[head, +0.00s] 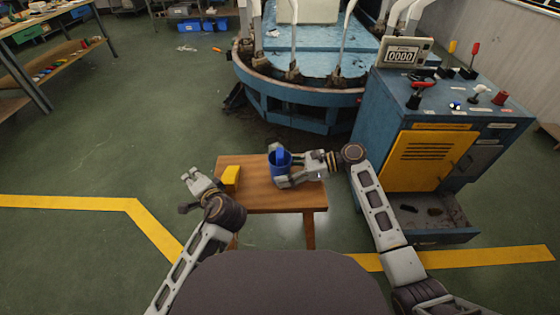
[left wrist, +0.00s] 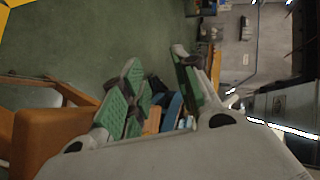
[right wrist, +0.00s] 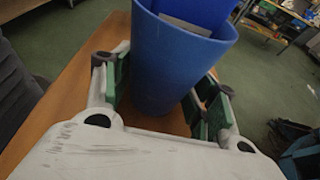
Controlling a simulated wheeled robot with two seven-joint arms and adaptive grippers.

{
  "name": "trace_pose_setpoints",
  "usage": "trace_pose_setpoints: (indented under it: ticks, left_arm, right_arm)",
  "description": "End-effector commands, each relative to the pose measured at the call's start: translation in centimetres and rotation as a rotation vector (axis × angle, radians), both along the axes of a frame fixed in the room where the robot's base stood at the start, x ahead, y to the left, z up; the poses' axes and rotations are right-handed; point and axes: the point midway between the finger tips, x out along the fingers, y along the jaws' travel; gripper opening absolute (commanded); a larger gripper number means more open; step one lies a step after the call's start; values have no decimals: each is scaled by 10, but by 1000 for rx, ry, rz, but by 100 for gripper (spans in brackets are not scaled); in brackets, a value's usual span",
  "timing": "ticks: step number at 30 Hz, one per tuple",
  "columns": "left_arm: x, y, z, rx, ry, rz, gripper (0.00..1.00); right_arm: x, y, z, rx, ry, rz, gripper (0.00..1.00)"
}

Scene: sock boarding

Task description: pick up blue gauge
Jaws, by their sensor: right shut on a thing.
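A blue cup-shaped thing (head: 279,164), the only blue item on the small table that could be the blue gauge, stands upright near the table's back edge. A blue piece rises from its rim. It fills the middle of the right wrist view (right wrist: 172,65). My right gripper (head: 285,179) is shut on it from the right, with green finger pads on both sides. My left gripper (head: 186,191) is open and empty, left of the table. Its spread green fingers show in the left wrist view (left wrist: 160,90).
A yellow block (head: 231,177) stands at the left of the small wooden table (head: 260,198). A blue cabinet (head: 385,130) with an open drawer (head: 440,225) is at right. A round blue machine (head: 305,105) stands behind the table.

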Motion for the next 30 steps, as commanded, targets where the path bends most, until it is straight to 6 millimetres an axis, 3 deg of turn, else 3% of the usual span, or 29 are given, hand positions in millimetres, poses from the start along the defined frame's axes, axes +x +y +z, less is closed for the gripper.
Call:
trace_pose_setpoints:
  ticks: [14,30]
  left_arm:
    - [13,-83,59,230,141,-302,30]
    - [-3,-165,103,586,300,-646,30]
  right_arm:
    - [0,0,0,0,0,0,44]
    - [0,0,0,0,0,0,44]
